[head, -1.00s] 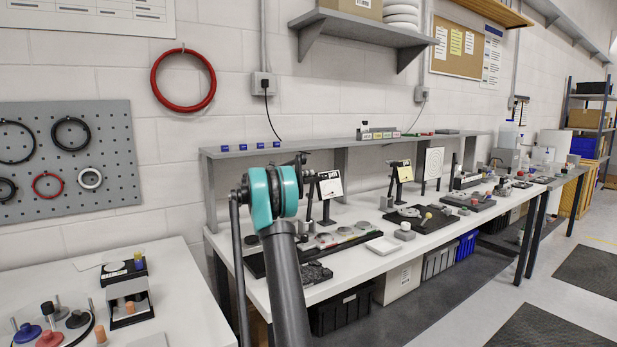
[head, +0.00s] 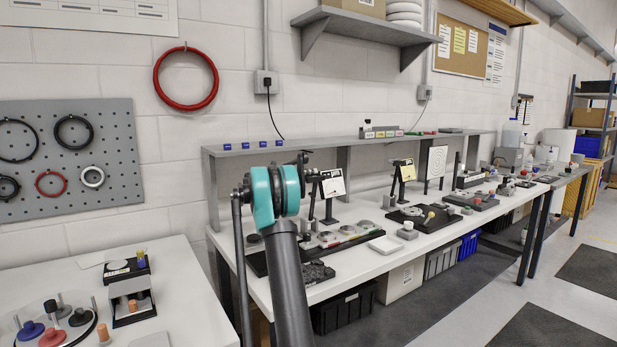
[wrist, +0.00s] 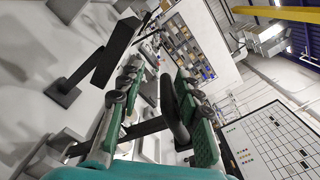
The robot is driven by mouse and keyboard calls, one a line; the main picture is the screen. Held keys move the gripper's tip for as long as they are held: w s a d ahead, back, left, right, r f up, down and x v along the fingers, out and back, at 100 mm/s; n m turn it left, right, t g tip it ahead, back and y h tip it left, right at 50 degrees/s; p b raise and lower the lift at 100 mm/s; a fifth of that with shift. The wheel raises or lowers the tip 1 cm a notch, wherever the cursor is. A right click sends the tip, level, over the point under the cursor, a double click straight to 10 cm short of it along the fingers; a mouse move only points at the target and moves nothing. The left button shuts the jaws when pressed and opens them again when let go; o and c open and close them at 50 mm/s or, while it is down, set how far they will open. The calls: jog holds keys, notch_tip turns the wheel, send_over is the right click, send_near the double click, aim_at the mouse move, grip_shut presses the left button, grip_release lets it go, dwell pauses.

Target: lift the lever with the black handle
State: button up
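In the wrist view a dark elongated piece, which looks like the black handle (wrist: 173,104), lies between the two green-padded fingers of my gripper (wrist: 160,118), closer to the right finger. The fingers stand apart, with a gap to the left one; I cannot tell whether the right one touches the handle. A dark bar (wrist: 142,128) runs across below it. In the head view my gripper (head: 302,168) is small and partly hidden behind my teal arm joint, beside a black stand with a white card (head: 332,184). The lever cannot be made out there.
The white bench (head: 376,262) carries several fixtures, with a grey shelf (head: 260,148) along its back. A second table (head: 190,285) with pegs and a small black rack (head: 128,285) stands at lower left. Another dark panel stand (wrist: 115,53) is at the wrist view's upper left.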

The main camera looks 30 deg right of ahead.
jog(key=a, duration=1.2)
jog(key=shift+s, duration=0.45)
